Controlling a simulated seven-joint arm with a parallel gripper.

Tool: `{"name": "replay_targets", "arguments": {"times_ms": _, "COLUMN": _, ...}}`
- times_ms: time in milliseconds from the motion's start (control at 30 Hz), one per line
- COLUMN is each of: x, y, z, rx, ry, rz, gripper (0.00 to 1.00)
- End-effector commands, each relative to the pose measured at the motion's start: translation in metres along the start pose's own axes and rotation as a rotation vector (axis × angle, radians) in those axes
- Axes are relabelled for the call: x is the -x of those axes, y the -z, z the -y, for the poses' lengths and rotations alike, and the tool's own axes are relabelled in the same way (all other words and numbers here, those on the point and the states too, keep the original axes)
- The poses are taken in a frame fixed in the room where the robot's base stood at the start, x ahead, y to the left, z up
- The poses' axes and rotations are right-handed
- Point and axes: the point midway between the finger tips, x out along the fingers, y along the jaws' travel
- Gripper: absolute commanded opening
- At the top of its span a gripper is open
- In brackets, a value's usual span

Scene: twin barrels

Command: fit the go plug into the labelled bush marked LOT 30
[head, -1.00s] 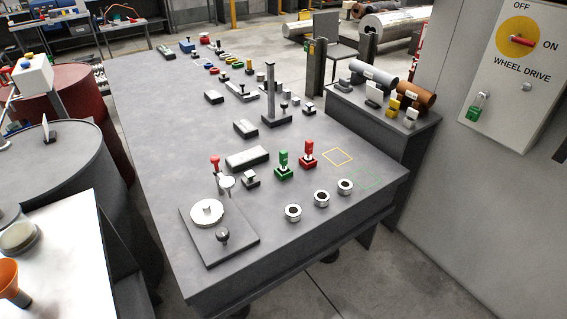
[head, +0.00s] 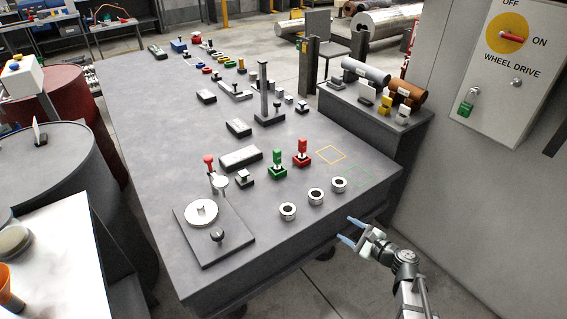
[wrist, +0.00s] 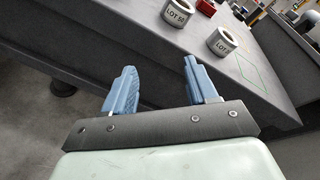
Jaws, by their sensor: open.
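The green-handled plug (head: 277,160), which I take as the go plug, stands upright in a green base on the bench. A similar red plug (head: 302,150) stands to its right. Three pale ring bushes stand in a row near the bench's front edge: left (head: 288,211), middle (head: 316,197) and right (head: 339,184). The wrist view shows two labelled bushes, one at the top (wrist: 174,13) and one to its right (wrist: 222,42). Their labels start with LOT; the numbers are too small to read surely. My gripper (head: 345,229) is open and empty, beside the bench edge, apart from the bushes.
A plate with a round white disc (head: 201,212) and black knob lies left of the bushes. Yellow (head: 331,155) and green (head: 362,176) outlined squares mark bare bench. A post on a base (head: 268,117) stands farther back. A grey switch cabinet (head: 500,70) stands at right.

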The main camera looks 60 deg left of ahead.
Motion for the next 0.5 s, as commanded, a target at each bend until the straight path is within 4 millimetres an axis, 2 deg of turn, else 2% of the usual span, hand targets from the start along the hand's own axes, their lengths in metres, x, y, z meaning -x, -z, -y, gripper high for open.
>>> {"name": "replay_targets", "arguments": {"times_ms": 33, "x": -0.021, "y": -0.024, "z": 0.017, "rx": -0.038, "ry": 0.033, "rz": 0.047, "gripper": 0.57}}
{"name": "replay_targets", "arguments": {"times_ms": 100, "x": -0.043, "y": -0.056, "z": 0.037, "rx": -0.109, "ry": 0.077, "rz": 0.109, "gripper": 0.57}}
{"name": "replay_targets", "arguments": {"times_ms": 200, "x": -0.077, "y": -0.097, "z": 0.062, "rx": -0.224, "ry": 0.125, "rz": 0.189, "gripper": 0.57}}
{"name": "replay_targets", "arguments": {"times_ms": 300, "x": -0.113, "y": -0.128, "z": 0.079, "rx": -0.351, "ry": 0.15, "rz": 0.247, "gripper": 0.57}}
{"name": "replay_targets", "arguments": {"times_ms": 400, "x": -0.15, "y": -0.141, "z": 0.085, "rx": -0.474, "ry": 0.155, "rz": 0.265, "gripper": 0.57}}
{"name": "replay_targets", "arguments": {"times_ms": 500, "x": -0.186, "y": -0.141, "z": 0.082, "rx": -0.576, "ry": 0.15, "rz": 0.25, "gripper": 0.57}}
